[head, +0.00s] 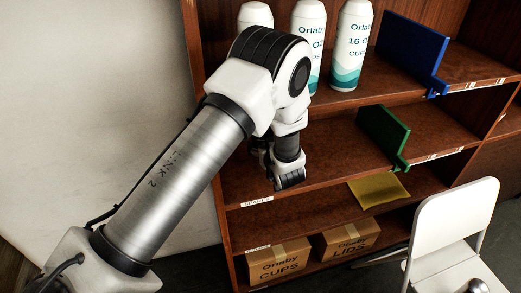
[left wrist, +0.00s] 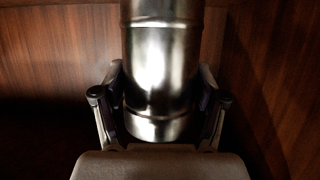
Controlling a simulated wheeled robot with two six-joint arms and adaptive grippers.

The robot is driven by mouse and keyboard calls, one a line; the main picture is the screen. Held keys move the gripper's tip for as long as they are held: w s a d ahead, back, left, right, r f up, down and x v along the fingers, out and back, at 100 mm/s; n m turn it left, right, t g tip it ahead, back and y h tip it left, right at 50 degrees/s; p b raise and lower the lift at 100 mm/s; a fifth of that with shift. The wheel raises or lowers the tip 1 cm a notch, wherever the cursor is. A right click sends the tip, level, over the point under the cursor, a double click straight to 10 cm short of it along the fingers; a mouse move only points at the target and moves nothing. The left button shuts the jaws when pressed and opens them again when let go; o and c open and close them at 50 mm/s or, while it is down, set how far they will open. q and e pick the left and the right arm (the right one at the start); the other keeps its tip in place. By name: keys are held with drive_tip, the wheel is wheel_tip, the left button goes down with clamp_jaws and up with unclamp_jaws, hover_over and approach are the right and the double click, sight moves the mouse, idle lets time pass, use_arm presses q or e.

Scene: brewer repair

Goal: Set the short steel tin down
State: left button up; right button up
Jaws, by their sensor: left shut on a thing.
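The short steel tin (left wrist: 162,70) is a shiny metal cylinder in the left wrist view. My left gripper (left wrist: 160,108) has a finger on each side of it and is shut on it. In the head view my left gripper (head: 284,178) reaches into the left part of the middle shelf (head: 330,176), above the label on its front edge. The tin is hidden there behind my arm and gripper. I cannot tell whether it touches the shelf. My right gripper is in neither view.
A blue divider (head: 412,48) and a green divider (head: 384,134) stand to the right. A yellow pad (head: 378,191) lies lower down. Cardboard boxes (head: 279,262) fill the bottom. A white chair (head: 452,222) stands front right.

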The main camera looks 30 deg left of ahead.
use_arm(q)
drive_tip(key=shift+w+a, duration=0.3)
drive_tip(key=shift+a, duration=0.25)
drive_tip(key=shift+w+a, duration=0.25)
drive_tip(key=shift+a, duration=0.25)
drive_tip(key=f, duration=0.1)
drive_tip(key=f+p, duration=0.1)
drive_tip(key=f, duration=0.1)
drive_tip(key=shift+d, duration=0.3)
drive_tip(key=shift+a+f, duration=0.1)
drive_tip(key=shift+f, duration=0.35)
drive_tip(key=o, duration=1.3)
